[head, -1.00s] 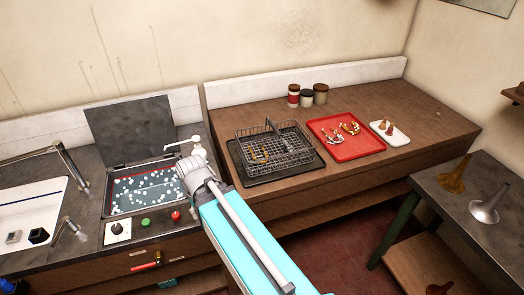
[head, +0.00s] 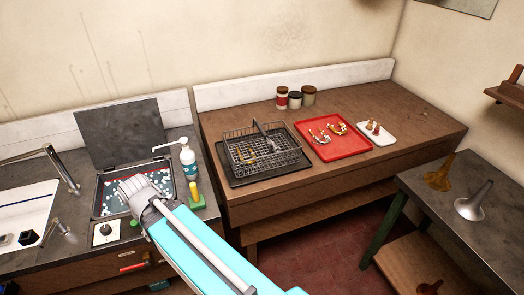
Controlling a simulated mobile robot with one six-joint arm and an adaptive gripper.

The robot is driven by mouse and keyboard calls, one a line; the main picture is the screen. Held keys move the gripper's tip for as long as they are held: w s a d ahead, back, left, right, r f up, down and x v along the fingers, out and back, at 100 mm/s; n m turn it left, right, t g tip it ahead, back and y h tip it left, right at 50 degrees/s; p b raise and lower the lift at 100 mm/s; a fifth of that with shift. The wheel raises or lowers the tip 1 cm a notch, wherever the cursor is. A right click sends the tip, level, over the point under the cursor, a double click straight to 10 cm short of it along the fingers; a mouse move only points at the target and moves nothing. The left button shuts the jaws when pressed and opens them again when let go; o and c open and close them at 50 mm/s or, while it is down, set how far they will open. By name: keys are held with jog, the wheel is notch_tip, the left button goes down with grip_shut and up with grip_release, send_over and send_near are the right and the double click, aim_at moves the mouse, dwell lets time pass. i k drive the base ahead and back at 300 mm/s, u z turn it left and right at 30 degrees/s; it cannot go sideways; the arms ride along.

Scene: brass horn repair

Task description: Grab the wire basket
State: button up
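The wire basket (head: 277,158) is a dark grey mesh basket with a raised handle.
The tank (head: 166,179) has a raised dark lid (head: 124,133) behind it. A pump bottle (head: 188,160) and a yellow-green item (head: 196,198) stand between tank and bench. A red tray (head: 345,152) with brass parts lies right of the basket, and jars (head: 282,97) behind.

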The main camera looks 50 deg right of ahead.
aim_at(260, 129)
jog(key=z, duration=0.05)
jog(key=k, duration=1.4)
jog(key=z, duration=0.9)
jog(key=i, duration=1)
